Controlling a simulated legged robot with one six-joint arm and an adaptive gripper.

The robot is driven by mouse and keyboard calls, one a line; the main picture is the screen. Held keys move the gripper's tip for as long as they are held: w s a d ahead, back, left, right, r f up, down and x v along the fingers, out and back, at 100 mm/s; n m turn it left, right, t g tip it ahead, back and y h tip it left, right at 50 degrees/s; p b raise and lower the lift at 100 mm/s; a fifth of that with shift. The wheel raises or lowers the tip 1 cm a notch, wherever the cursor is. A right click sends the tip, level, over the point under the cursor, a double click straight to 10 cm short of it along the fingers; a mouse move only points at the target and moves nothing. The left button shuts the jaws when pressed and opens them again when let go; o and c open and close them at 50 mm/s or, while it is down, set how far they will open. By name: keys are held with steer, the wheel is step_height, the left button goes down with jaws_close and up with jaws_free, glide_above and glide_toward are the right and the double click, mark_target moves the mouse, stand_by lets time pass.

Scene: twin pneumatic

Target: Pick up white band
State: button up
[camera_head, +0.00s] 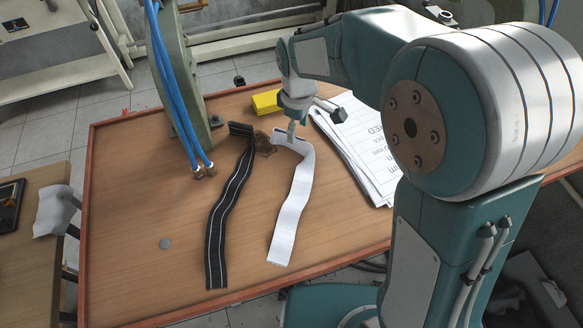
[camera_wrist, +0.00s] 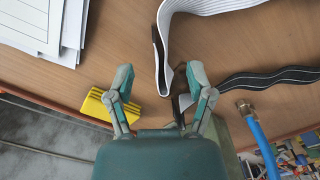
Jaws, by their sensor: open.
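The white band (camera_head: 292,205) lies lengthwise on the wooden table in the head view. Its far end curls up at my gripper (camera_head: 291,131). In the wrist view the white band (camera_wrist: 165,50) shows as a bent loop, seen partly edge-on, with its tip between and just ahead of the open fingers of my gripper (camera_wrist: 160,73). The fingers stand apart on either side, and I see no contact with the band. A black band with pale stripes (camera_head: 225,215) lies to the left; it also shows in the wrist view (camera_wrist: 265,78).
A yellow block (camera_head: 266,102) sits behind my gripper. White printed sheets (camera_head: 352,140) lie to the right. A green stand (camera_head: 180,75) with blue hoses (camera_head: 170,90) rises at the left.

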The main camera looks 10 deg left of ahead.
mark_target(299, 140)
steer(key=f, duration=0.5)
steer(key=shift+s+d, duration=0.1)
steer(key=shift+d, duration=0.1)
jaws_close()
